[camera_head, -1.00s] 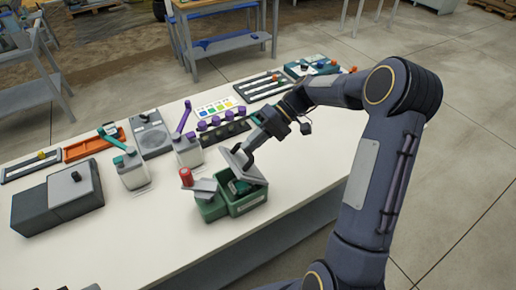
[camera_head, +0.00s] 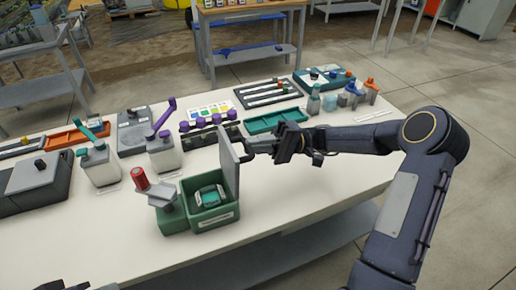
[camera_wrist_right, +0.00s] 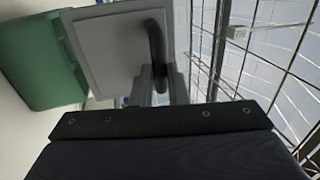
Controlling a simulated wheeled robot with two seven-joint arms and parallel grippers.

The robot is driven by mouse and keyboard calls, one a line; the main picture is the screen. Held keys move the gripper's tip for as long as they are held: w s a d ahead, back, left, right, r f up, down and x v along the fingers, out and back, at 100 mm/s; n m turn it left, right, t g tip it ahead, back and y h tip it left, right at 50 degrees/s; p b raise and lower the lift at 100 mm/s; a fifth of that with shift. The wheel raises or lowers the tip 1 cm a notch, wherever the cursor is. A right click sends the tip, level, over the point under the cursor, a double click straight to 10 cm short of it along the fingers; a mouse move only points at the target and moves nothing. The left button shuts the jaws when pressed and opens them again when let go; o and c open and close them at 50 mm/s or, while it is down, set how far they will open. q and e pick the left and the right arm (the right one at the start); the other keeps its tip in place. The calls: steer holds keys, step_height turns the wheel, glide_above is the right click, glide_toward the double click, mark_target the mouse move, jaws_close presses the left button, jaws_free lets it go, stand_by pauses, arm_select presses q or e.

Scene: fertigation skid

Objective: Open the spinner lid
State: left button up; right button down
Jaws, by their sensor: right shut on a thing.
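A green box (camera_head: 228,217) with a white label stands near the table's front edge. Its grey lid (camera_head: 229,165) stands about upright at the box's right edge, and a teal thing (camera_head: 209,196) shows inside. My right gripper (camera_head: 262,148) is to the right of the lid, shut on the dark handle on its outer face. In the right wrist view the grey lid (camera_wrist_right: 108,50), its dark curved handle (camera_wrist_right: 156,45) and the green box (camera_wrist_right: 40,65) show. The fingertips are partly hidden by the handle. My left gripper is not clearly in view.
Bottles with a teal lever (camera_head: 98,164) and a purple lever (camera_head: 163,153) stand behind. A dark grey box (camera_head: 35,185) is at left. The front right table is clear.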

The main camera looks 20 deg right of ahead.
steer(key=shift+d+f+b, duration=0.3)
steer(key=shift+d+f, duration=0.15)
steer(key=shift+f, duration=0.2)
steer(key=c, duration=1.4)
jaws_free()
steer(key=shift+a, duration=0.1)
steer(key=v, duration=0.7)
steer(key=shift+d+b, duration=0.4)
steer(key=shift+d, duration=0.05)
steer(key=shift+a, duration=0.1)
